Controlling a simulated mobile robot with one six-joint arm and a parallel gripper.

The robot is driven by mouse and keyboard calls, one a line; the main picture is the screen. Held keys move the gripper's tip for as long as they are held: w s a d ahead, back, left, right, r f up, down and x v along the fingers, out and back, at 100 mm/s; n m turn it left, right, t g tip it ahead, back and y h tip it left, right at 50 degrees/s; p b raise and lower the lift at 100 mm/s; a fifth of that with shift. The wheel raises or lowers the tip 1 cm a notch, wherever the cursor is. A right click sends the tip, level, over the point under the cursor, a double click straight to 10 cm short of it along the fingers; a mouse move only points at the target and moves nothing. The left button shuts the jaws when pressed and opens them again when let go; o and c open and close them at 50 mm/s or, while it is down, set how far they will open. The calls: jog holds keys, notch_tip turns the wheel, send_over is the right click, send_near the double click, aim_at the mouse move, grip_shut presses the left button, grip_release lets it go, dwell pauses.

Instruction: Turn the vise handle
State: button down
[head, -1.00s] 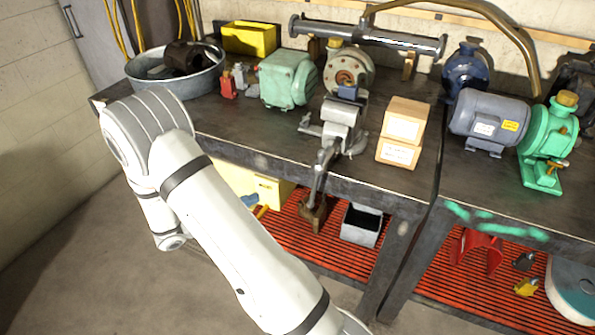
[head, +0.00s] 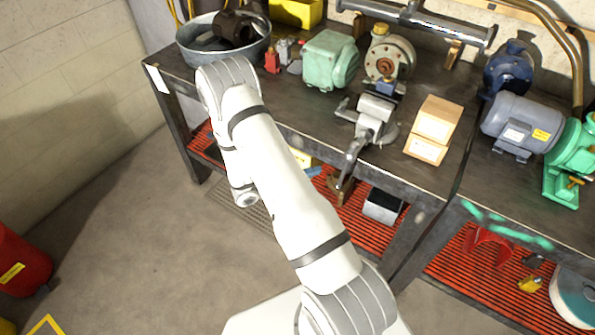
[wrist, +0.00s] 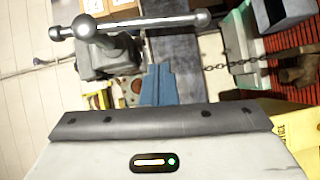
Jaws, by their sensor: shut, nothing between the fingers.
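The grey vise (head: 371,122) stands at the front edge of the bench, with its handle (head: 353,160) slanting down past that edge. In the wrist view the vise handle (wrist: 145,25) is a metal bar with ball ends, lying across the top of the picture, with the vise body (wrist: 108,58) below it. My gripper (wrist: 158,72) shows as blue-grey fingers, shut and empty, short of the bar and apart from it in the picture.
Two cardboard boxes (head: 434,130) stand right of the vise, and a green housing (head: 329,60) is at its back left. A grey bin (head: 382,206) sits on the red slatted shelf below. A chain (wrist: 232,62) hangs near the fingers in the wrist view.

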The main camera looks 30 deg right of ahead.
jog(key=s+d, duration=0.1)
jog(key=s+d+p, duration=0.2)
jog(key=d, duration=0.1)
jog(key=shift+f, duration=0.25)
